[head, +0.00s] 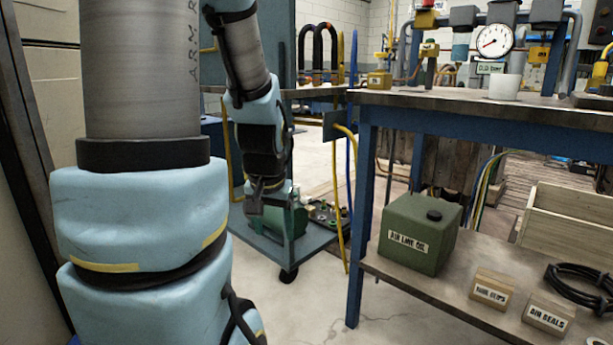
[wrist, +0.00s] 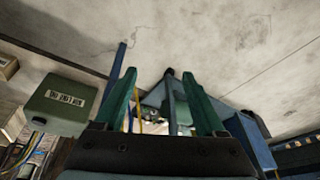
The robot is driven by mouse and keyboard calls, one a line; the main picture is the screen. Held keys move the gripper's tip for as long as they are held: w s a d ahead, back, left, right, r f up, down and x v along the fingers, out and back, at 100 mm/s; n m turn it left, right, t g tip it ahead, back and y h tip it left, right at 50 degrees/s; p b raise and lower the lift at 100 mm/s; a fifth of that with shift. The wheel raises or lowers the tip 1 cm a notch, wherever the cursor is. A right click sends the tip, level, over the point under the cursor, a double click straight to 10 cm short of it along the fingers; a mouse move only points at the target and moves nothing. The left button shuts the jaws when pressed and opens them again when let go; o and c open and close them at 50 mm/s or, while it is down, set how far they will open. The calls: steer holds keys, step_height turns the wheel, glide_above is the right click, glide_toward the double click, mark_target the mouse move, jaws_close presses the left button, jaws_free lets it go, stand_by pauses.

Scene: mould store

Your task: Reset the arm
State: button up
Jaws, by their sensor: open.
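My gripper (head: 256,205) hangs at the end of my blue-and-grey arm, pointing down, left of the workbench. In the wrist view my gripper (wrist: 159,76) shows two dark green fingers standing well apart with nothing between them. In the head view the fingers are small and partly lost against the trolley behind them. My near arm links fill the left of the head view and hide what is behind them.
A blue-legged workbench (head: 459,106) stands at right, with a gauge (head: 495,40) and white cup (head: 505,87) on top. Its lower shelf (head: 405,284) holds a green oil can (head: 419,233) and small boxes. A trolley (head: 270,244) stands behind my gripper. Bare floor lies between.

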steer(key=s+f+n+g, duration=0.2)
steer(key=s, duration=0.5)
step_height(320, 180, up, 36)
steer(key=p, duration=3.5)
steer(key=shift+w+d+f+m+p, duration=0.2)
steer(key=shift+w+m+p, duration=0.1)
steer(key=shift+w, duration=0.1)
